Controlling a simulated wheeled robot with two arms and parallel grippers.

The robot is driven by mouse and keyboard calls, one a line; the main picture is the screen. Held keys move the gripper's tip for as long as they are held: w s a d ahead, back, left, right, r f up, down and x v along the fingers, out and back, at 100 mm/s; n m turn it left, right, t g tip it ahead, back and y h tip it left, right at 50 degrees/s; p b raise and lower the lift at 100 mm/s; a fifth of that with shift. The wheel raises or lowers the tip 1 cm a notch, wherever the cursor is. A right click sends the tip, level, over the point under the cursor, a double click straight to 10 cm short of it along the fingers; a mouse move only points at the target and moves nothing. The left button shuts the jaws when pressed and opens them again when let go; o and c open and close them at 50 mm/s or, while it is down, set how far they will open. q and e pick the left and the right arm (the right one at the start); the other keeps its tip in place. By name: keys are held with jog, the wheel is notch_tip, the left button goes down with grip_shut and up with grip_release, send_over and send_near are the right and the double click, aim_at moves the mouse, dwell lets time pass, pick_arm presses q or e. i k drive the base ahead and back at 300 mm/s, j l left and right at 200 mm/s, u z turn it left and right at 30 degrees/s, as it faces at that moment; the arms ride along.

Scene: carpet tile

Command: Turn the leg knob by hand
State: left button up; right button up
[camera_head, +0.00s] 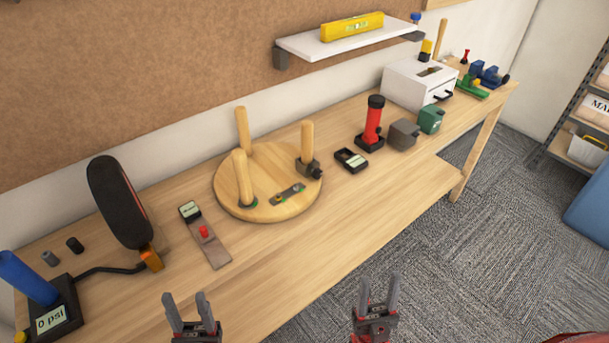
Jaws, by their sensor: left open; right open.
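A round wooden disc (225,190) lies on the workbench with three upright wooden legs, like an upturned stool. The right leg (307,140) has a dark clamp-like block at its foot with a small dark knob (317,173) on its right side. A small plate with coloured parts (288,193) lies on the disc near the front. My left gripper (188,302) is open and empty at the bottom of the view, well in front of the disc. My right gripper (379,286) is open and empty, right of the left one and apart from the knob.
The workbench (300,250) is bare in front of the disc. Left are a pump with a gauge (55,318), a dark wheel (118,202) and a strip with a red knob (204,232). Right are a black tray (351,160), a red cylinder (373,125) and a white box (415,88).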

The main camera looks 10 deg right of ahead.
aim_at(317, 173)
jog(key=u, duration=0.45)
jog(key=l+u, duration=0.15)
jog(key=u, duration=0.35)
jog(key=l+u, duration=0.1)
jog(key=u, duration=0.35)
jog(key=k+l+u, duration=0.1)
jog(key=l+u, duration=0.3)
jog(key=k+l+u, duration=0.15)
jog(key=l+u, duration=0.25)
jog(key=k+l+u, duration=0.15)
jog(key=l+u, duration=0.2)
jog(key=l, duration=0.05)
